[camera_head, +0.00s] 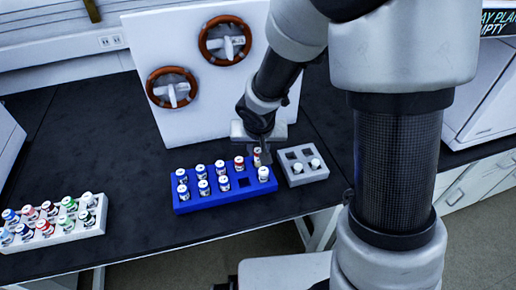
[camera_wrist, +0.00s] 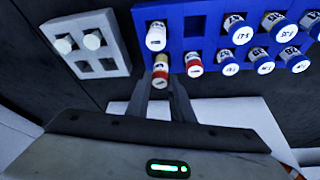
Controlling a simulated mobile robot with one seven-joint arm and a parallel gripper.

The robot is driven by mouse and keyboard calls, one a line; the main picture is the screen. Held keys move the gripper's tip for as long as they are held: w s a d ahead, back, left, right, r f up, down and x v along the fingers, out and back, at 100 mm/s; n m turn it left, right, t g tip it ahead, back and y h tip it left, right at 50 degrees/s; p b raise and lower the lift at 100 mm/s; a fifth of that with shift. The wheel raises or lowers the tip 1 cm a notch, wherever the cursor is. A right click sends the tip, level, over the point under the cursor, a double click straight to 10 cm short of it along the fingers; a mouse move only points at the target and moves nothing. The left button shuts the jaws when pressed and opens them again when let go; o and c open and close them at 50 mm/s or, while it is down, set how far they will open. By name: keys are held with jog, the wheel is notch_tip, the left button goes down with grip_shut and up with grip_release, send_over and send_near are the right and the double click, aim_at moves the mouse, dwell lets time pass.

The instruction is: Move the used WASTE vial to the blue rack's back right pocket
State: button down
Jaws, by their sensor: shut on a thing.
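The blue rack (camera_head: 220,205) stands on the dark bench, with vials in two rows. My gripper (camera_head: 257,150) is shut on a red-marked vial (camera_head: 257,158) at the rack's back right corner. In the wrist view, this vial (camera_wrist: 160,72) is upright between my fingertips (camera_wrist: 162,84), at the back right pocket. Whether its base is in the pocket or just above it, I cannot tell. A red-marked vial (camera_head: 239,163) stands beside it on the left. A white-capped vial (camera_head: 263,174) fills the front right pocket. The pocket (camera_head: 243,183) left of that is empty.
A grey block (camera_head: 306,180) right of the rack has two white-topped pieces in front and two empty pockets behind. A white rack (camera_head: 70,237) with mixed-colour vials is at far left. A white panel with two brown-rimmed wheels (camera_head: 225,40) stands behind.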

jog(key=shift+f+b, duration=0.9)
jog(key=shift+b, duration=0.05)
jog(key=c, duration=1.1)
grip_release()
jog(key=shift+r, duration=0.1)
jog(key=shift+r+p, duration=2.75)
jog(key=shift+r, duration=0.65)
